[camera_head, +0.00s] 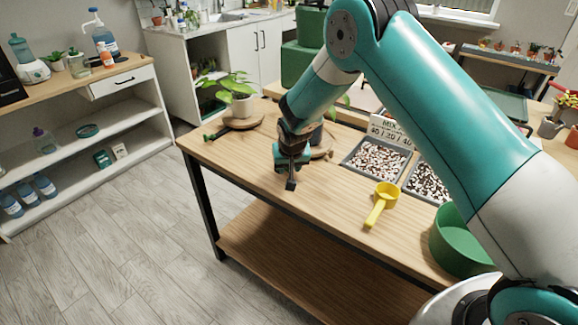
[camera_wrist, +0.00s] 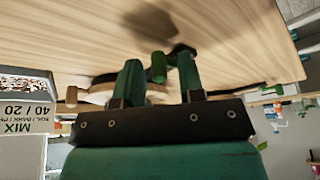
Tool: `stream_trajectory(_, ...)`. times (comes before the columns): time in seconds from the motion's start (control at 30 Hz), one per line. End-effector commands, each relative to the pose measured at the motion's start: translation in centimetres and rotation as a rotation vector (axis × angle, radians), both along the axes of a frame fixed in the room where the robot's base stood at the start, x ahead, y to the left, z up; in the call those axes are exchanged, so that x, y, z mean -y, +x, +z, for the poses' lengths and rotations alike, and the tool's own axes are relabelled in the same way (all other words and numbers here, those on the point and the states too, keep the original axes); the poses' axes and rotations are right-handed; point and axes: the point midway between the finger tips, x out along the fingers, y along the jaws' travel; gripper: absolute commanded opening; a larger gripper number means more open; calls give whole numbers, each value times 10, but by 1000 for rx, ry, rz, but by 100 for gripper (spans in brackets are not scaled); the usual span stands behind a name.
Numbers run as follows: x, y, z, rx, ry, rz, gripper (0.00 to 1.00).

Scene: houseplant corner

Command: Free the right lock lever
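My gripper (camera_head: 291,178) is over the near left part of the wooden bench, beside the right round wooden turntable (camera_head: 322,148), which it partly hides. In the wrist view, which is upside down, my gripper (camera_wrist: 160,78) has its two green fingers apart. A short green handle (camera_wrist: 158,67), seemingly the right lock lever, shows between the fingers with gaps on both sides. Whether it touches a finger is not clear. Part of the turntable (camera_wrist: 100,95) shows behind the fingers. The left turntable (camera_head: 243,123) carries a potted plant (camera_head: 238,97), with a green lever (camera_head: 214,134) beside it.
A tray of mix (camera_head: 378,160) with a sign (camera_head: 391,130) stands right of my gripper. A yellow scoop (camera_head: 382,204) and a green pot (camera_head: 462,240) are nearer the front right. The bench's front left area is clear.

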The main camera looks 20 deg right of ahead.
Motion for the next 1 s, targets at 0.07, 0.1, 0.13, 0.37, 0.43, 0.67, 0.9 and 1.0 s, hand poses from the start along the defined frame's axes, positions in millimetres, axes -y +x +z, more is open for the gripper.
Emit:
stream_trajectory(0.07, 0, 0, 0, 0, 0, -1, 43)
stream_trajectory(0.1, 0, 0, 0, 0, -1, -1, 43)
stream_trajectory(0.13, 0, 0, 0, -1, 0, -1, 43)
stream_trajectory(0.37, 0, -2, 4, 0, 0, -2, 43)
stream_trajectory(0.43, 0, -4, 12, 2, 0, -2, 43)
stream_trajectory(0.67, -3, -23, 58, 5, 1, -1, 43)
stream_trajectory(0.9, -7, -47, 115, 4, 2, -1, 43)
stream_trajectory(1.0, -8, -55, 133, 2, 1, -1, 43)
